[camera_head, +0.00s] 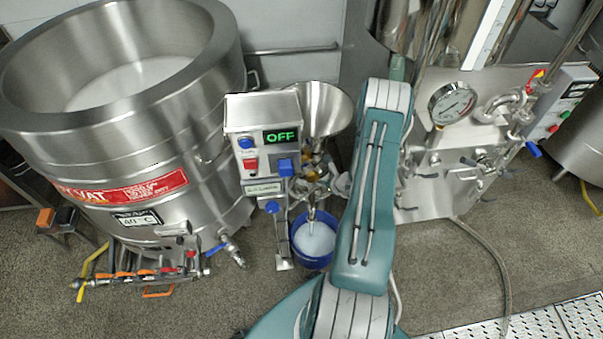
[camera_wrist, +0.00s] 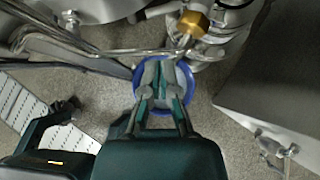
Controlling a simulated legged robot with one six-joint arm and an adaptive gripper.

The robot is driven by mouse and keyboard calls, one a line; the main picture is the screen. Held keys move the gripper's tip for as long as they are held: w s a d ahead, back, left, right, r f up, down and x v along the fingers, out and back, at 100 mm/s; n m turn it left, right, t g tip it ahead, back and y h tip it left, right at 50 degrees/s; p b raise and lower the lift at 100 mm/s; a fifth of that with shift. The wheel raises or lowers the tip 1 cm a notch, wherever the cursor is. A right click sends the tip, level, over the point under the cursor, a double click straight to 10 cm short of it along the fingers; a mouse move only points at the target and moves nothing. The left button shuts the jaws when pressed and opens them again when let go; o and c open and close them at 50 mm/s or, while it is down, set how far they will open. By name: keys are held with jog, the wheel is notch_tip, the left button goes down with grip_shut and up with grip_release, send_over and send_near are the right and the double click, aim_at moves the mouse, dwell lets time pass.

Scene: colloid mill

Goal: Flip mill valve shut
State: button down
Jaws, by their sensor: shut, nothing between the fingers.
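The colloid mill has a control box (camera_head: 262,140) whose display reads OFF, and a steel funnel hopper (camera_head: 325,108). Small fittings and pipes sit under the hopper, above a blue bucket (camera_head: 313,250) of white liquid. In the wrist view, a brass fitting (camera_wrist: 195,22) and a thin curved metal pipe lie just beyond my gripper (camera_wrist: 165,66). My gripper is shut and empty, its fingers over the blue bucket (camera_wrist: 191,95). I cannot make out which part is the mill valve's handle, or whether my fingertips touch anything. In the head view my arm hides part of the mill.
A large steel vat (camera_head: 120,90) with a red label stands left, with blue-handled and orange-handled valves low down. A steel machine with a pressure gauge (camera_head: 452,104) stands right of my arm. A hose (camera_head: 492,262) lies on open floor at lower right.

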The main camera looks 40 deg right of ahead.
jog(key=w+r+x, duration=0.2)
jog(key=x, duration=1.1)
jog(key=shift+s, duration=0.1)
jog(key=shift+w+a, duration=0.15)
jog(key=shift+w, duration=0.65)
jog(key=shift+w+a, duration=0.2)
jog(key=shift+w, duration=0.55)
jog(key=shift+r, duration=0.1)
